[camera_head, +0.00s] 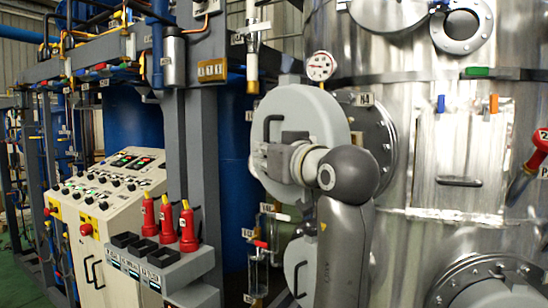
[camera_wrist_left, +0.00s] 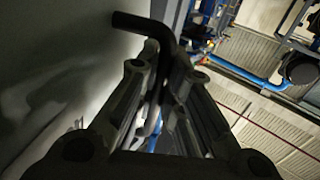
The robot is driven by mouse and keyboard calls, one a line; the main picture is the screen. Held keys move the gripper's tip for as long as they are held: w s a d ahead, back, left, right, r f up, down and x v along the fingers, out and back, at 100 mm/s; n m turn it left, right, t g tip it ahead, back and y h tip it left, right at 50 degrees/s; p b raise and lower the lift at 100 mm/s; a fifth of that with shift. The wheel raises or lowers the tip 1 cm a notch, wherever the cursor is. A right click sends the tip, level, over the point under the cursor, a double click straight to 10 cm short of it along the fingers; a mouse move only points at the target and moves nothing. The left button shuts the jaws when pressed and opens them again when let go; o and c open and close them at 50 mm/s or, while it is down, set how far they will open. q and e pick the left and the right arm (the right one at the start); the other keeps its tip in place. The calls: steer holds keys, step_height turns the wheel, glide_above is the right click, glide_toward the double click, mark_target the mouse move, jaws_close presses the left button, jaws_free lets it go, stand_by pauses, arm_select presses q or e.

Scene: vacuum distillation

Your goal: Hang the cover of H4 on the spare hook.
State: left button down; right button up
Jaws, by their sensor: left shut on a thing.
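The cover of H4 (camera_head: 318,112) is a round grey disc with a black bar handle (camera_head: 270,128). It stands upright in front and to the left of the bolted steel flange (camera_head: 384,140) beside the H4 label (camera_head: 365,99). The gap between cover and flange cannot be judged. My left gripper (camera_head: 268,160) is at the handle, partly hidden by my own wrist. In the left wrist view, the fingers (camera_wrist_left: 160,85) are shut around the black handle (camera_wrist_left: 145,24), with the cover's grey face (camera_wrist_left: 60,60) at left. I cannot make out the spare hook. My right gripper is out of view.
A steel vessel (camera_head: 465,140) fills the right, with a pressure gauge (camera_head: 320,66) above the cover. Glass fittings (camera_head: 251,45) hang close left. Red bottles (camera_head: 187,227) and a control panel (camera_head: 105,190) stand at left. Another round grey cover (camera_head: 299,262) sits below.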

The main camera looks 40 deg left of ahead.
arm_select(q)
steer(key=s+a+b, duration=0.1)
steer(key=s+a, duration=0.1)
steer(key=s, duration=1.1)
steer(key=shift+s, duration=0.15)
stand_by(0.5)
stand_by(1.6)
